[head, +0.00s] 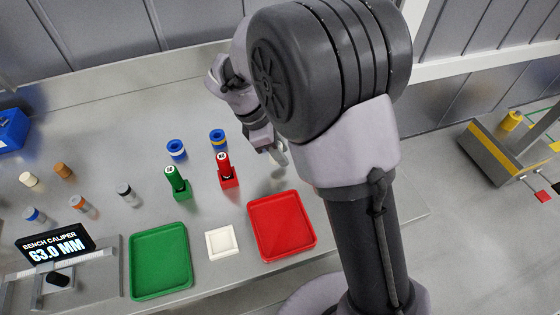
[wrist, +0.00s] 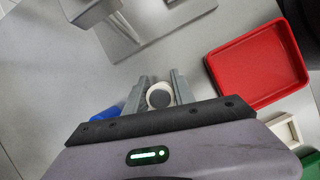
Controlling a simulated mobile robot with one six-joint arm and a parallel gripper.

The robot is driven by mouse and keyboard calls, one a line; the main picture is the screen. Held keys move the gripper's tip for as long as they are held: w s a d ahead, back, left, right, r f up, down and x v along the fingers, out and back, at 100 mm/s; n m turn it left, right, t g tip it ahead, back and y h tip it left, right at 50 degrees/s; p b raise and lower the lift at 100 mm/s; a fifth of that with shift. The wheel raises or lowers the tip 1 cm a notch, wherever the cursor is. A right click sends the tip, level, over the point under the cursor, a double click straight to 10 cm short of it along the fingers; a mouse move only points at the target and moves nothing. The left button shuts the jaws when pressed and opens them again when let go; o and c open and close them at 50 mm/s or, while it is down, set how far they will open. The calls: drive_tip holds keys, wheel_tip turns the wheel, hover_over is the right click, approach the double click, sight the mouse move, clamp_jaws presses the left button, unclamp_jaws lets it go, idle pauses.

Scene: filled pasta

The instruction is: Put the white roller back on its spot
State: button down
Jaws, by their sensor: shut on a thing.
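My gripper (wrist: 160,92) is shut on a short white roller (wrist: 158,90) with a grey end face, which sits between the two grey fingers in the wrist view. In the head view my gripper (head: 274,152) is over the bench, right of the red marker stand and behind the red tray. My arm covers much of the right side there, and the roller is hard to make out in that view. I cannot tell which place on the bench is the roller's spot, nor how high the roller is held.
A red tray (head: 285,248), a white square dish (head: 236,250) and a green tray (head: 186,288) line the front. Several small rollers (head: 124,189) and a caliper display (head: 54,245) are left.

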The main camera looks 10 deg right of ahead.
wheel_tip(320, 180, down, 4)
drive_tip(key=shift+r+b, duration=0.15)
drive_tip(key=shift+b, duration=0.55)
drive_tip(key=shift+s+r, duration=0.1)
drive_tip(key=shift+r, duration=0.1)
drive_tip(key=shift+f, duration=0.1)
drive_tip(key=c, duration=1.1)
unclamp_jaws()
drive_tip(key=shift+o, duration=0.2)
